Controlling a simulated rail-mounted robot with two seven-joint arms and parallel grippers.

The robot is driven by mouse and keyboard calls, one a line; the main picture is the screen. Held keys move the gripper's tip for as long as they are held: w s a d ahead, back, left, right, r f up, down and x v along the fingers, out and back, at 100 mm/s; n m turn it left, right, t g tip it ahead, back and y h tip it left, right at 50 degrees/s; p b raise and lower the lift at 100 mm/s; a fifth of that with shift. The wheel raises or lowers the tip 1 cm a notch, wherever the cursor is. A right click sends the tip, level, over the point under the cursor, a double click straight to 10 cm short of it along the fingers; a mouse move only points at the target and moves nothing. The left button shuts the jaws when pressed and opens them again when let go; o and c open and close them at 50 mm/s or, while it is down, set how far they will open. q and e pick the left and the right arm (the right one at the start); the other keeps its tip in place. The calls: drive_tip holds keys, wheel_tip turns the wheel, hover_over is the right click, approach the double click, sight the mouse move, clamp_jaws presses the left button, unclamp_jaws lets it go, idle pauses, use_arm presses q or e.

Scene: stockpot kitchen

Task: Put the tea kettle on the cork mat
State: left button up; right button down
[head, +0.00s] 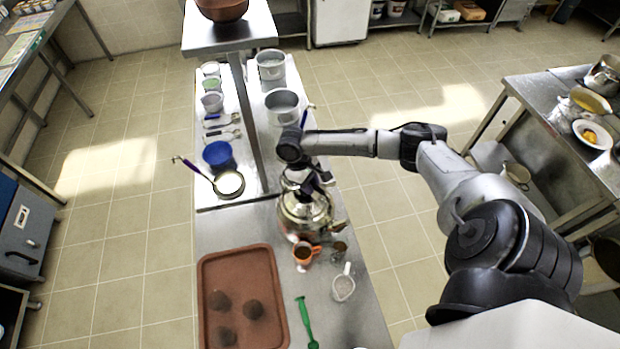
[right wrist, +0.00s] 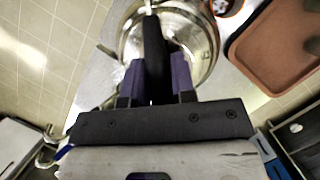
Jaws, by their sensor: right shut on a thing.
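The tea kettle (head: 306,214) is a shiny metal pot with a dark handle on top, at the right side of the steel counter in the head view. My right gripper (head: 307,183) is above it, shut on its handle. In the right wrist view, the purple fingers of the right gripper (right wrist: 154,75) sit on either side of the black handle, with the round kettle body (right wrist: 203,35) below. I cannot tell whether the kettle rests on the counter or hangs just above it. I cannot make out the cork mat. My left gripper is out of view.
An orange mug (head: 302,254) and a pale cup (head: 343,287) stand close in front of the kettle. A reddish-brown tray (head: 206,300) with dark round lumps lies at the front left. A green utensil (head: 305,320) is beside it. A shelf post (head: 245,120) rises behind.

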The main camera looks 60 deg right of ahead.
drive_tip(key=shift+f, duration=0.1)
idle(0.3)
drive_tip(key=c, duration=0.9)
unclamp_jaws()
drive_tip(key=shift+f, duration=0.15)
drive_tip(key=shift+c, duration=0.2)
